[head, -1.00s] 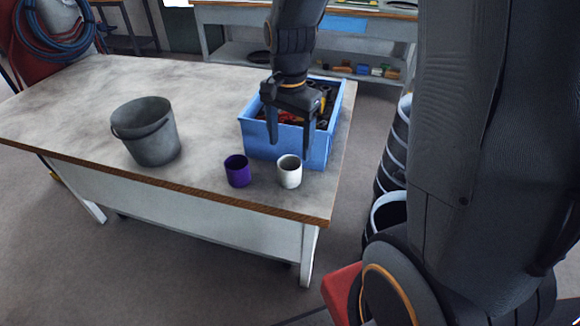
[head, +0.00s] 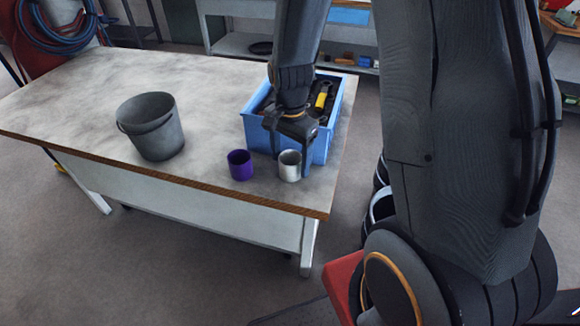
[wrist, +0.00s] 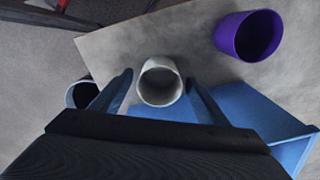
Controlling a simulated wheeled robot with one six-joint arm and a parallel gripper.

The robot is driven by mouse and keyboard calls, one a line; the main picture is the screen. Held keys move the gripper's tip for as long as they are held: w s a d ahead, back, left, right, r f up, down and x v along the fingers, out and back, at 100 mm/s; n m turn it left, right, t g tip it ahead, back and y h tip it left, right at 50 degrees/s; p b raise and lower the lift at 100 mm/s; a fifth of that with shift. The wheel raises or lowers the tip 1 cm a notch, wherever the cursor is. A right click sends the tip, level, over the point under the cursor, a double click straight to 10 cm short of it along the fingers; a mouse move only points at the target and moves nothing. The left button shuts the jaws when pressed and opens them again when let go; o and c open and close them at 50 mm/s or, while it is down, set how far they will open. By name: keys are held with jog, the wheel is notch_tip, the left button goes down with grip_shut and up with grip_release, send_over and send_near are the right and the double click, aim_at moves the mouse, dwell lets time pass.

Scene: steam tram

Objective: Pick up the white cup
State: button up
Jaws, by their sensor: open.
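The white cup (head: 290,166) stands upright on the table near its front right corner, just in front of the blue bin. My gripper (head: 291,163) is open and low over the table, with a finger at each side of the cup in the head view. In the wrist view the white cup (wrist: 160,82) shows between the two finger tips (wrist: 160,84), with a gap on both sides. I cannot tell whether a finger touches it. The cup's upper rear part is partly behind my gripper in the head view.
A purple cup (head: 240,165) stands close to the left of the white cup. A grey bucket (head: 151,128) stands farther left. The blue bin (head: 322,146), holding tools, is right behind the white cup. The table's front edge (head: 200,189) is near. Dark buckets (head: 382,206) stand right of the table.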

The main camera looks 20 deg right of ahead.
jog(key=shift+c, duration=0.3)
jog(key=c, duration=1.1)
jog(key=shift+r, duration=0.1)
